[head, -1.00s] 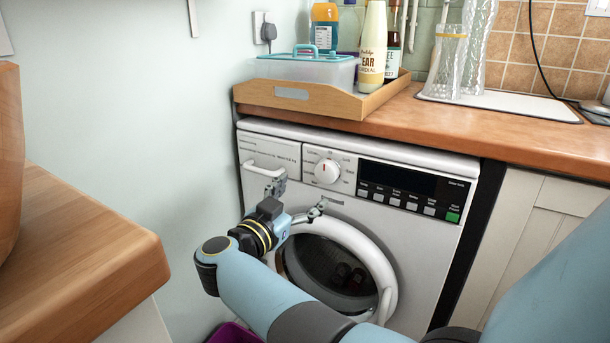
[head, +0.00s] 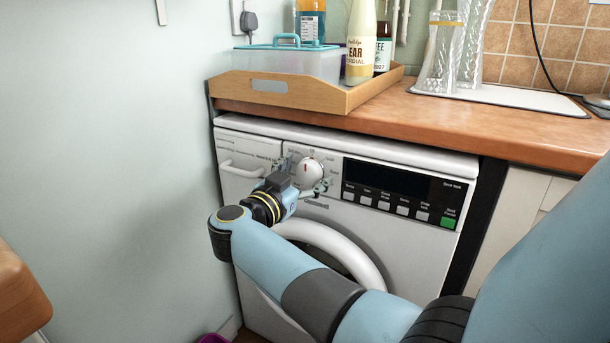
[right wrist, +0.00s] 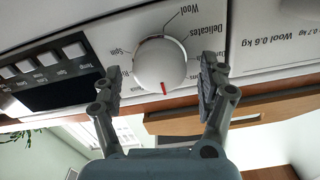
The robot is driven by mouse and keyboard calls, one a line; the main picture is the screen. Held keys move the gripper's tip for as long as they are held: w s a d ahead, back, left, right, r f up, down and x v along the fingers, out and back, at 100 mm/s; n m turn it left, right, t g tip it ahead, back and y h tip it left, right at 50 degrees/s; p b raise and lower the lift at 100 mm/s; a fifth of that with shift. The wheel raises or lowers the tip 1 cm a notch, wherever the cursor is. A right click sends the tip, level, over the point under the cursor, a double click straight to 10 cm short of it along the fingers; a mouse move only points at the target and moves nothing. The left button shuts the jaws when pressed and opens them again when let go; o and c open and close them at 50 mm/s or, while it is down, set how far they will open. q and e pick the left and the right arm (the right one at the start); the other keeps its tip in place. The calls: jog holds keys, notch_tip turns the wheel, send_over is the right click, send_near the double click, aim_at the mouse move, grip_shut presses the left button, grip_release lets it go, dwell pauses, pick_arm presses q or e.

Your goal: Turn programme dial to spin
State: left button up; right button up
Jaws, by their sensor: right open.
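The programme dial (head: 310,171) is a round white knob with a red mark on the washing machine's (head: 400,262) front panel. In the right wrist view the panel is upside down and the dial (right wrist: 158,62) has its red mark at the picture's bottom edge of the knob. The "Spin" label (right wrist: 118,51) is left of the dial there; "Wool" and "Delicates" are above it. My right gripper (head: 302,180) is open, with its fingers (right wrist: 160,78) on either side of the dial; I cannot tell whether they touch it. My left gripper is out of view.
A drawer handle (head: 240,170) is left of the dial. A display with a row of buttons (head: 385,202) is to its right, and the round door (head: 335,240) is below. A wooden tray (head: 330,98) with a box and bottles stands on the worktop (head: 480,128) above.

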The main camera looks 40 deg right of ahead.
jog(key=c, duration=1.2)
